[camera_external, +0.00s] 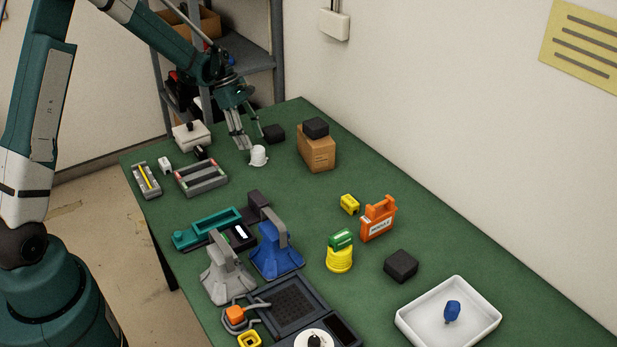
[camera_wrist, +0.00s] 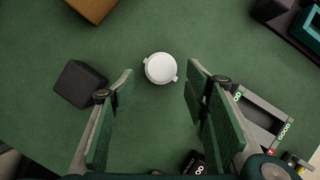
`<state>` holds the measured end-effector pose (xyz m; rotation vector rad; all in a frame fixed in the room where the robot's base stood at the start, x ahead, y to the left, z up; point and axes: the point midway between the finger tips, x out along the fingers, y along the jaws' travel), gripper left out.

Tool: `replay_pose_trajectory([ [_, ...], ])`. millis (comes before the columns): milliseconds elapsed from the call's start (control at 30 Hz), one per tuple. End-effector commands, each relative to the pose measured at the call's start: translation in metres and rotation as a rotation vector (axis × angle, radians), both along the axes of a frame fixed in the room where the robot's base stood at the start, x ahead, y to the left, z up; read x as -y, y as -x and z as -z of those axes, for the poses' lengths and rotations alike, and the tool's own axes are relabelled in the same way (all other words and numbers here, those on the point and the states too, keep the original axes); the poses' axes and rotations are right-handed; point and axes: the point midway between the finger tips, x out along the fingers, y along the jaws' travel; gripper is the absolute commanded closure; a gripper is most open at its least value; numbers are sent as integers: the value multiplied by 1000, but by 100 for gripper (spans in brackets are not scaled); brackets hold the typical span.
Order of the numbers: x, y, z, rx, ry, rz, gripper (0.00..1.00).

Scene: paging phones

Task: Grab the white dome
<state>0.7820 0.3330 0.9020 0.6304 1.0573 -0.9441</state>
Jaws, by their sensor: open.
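The white dome (camera_external: 258,156) stands on the green table near its far end. In the wrist view the white dome (camera_wrist: 160,68) shows as a round white top with small tabs at its sides. My gripper (camera_external: 244,140) is open and empty, just above and to the left of the dome in the external view. In the wrist view my gripper (camera_wrist: 160,83) has its fingers spread wide, with the dome lying between and slightly beyond the fingertips. No contact with the dome shows.
A black block (camera_wrist: 80,84) lies left of the fingers in the wrist view. A grey tray (camera_wrist: 262,118) lies to the right. A cardboard box (camera_external: 316,150) with a black block on top stands right of the dome. A white box (camera_external: 191,136) stands left of my gripper.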

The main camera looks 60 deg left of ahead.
Motion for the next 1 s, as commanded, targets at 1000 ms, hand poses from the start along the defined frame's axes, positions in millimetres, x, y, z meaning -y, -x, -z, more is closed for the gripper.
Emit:
replay_pose_trajectory([
  [1000, 20, -9, 48, 0, 0, 1, 54],
])
